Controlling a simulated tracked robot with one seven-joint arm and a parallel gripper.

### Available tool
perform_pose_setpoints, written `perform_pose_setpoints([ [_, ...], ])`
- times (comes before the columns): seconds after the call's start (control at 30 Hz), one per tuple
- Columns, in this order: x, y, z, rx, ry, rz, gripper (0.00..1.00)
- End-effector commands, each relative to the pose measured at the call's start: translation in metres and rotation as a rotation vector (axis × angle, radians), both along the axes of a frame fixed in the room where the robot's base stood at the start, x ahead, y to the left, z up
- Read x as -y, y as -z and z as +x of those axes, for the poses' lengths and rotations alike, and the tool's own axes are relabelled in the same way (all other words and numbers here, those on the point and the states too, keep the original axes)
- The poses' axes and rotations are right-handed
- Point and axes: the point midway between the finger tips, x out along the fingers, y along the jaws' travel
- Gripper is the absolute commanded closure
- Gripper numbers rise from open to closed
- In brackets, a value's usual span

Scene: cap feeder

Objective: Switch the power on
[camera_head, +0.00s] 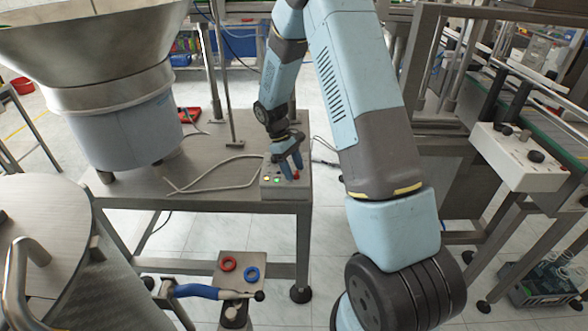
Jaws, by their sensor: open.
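A small grey control box (270,188) sits at the front right corner of the steel table. Its top has a yellowish light, a green button (277,179) and a red knob or button (295,175). My gripper (290,172) is open and points down over the box's right part, close to the red control. I cannot tell whether the fingers touch it. The fingers hide part of the box's top, and any power label is too small to read.
A large steel hopper (115,75) stands on the table (215,150) at left, with a bent metal rod (215,181) lying near the box. A white control panel (520,155) is at right. A small stand below holds a red ring (228,263) and a blue ring (252,273).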

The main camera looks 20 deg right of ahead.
Motion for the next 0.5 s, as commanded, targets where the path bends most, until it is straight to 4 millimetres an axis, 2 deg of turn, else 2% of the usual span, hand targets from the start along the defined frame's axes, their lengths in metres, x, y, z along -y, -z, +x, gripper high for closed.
perform_pose_setpoints([
  [0.17, -0.005, -0.019, 0.007, 0.004, -0.001, 0.0, 0.43],
  [0.5, -0.023, -0.08, 0.026, 0.005, -0.002, 0.001, 0.43],
])
